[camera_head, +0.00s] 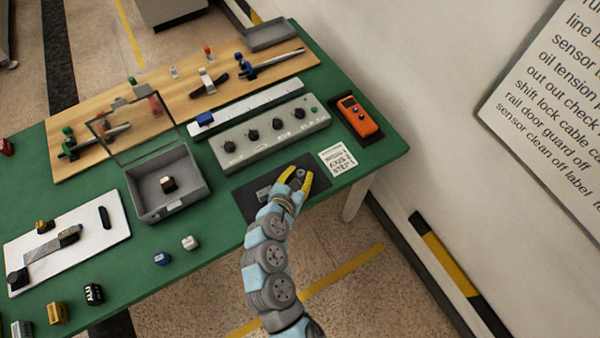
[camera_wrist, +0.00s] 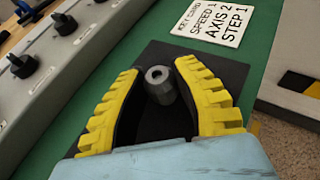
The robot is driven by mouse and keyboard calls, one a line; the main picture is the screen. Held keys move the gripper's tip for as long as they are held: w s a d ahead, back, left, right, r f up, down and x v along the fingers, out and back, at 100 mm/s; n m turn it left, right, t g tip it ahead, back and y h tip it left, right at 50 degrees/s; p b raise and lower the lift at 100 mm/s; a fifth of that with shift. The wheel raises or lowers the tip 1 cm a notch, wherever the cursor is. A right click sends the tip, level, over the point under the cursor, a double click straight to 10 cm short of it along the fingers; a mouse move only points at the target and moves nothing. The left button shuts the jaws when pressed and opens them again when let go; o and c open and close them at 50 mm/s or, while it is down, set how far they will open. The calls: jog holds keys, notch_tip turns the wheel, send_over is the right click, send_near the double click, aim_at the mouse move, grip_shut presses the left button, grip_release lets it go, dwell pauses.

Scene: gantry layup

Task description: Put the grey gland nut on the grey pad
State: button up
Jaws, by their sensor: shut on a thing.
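The grey gland nut (camera_wrist: 160,84) is a short grey cylinder with a hole in its end. It sits between the yellow ridged fingers of my gripper (camera_wrist: 157,76), near their tips. In the head view the nut (camera_head: 300,174) shows small between the fingertips of my gripper (camera_head: 297,179). The pad (camera_head: 246,205) is a very dark grey rectangle at the table's front right edge; it also shows in the wrist view (camera_wrist: 215,72) behind and under the fingers. My gripper is over the pad. I cannot tell whether the nut touches it.
A small grey piece (camera_head: 263,194) shows on the pad left of my gripper. A printed card (camera_head: 337,160) lies right of the pad. A grey knob panel (camera_head: 270,137) stands behind, with an orange meter (camera_head: 358,117) to its right. A grey bin (camera_head: 180,199) stands left.

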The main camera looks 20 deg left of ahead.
jog(key=o, duration=0.9)
jog(key=shift+c, duration=0.2)
jog(key=shift+r, duration=0.25)
jog(key=p+v, duration=0.1)
jog(key=v, duration=1.1)
jog(key=shift+p, duration=0.35)
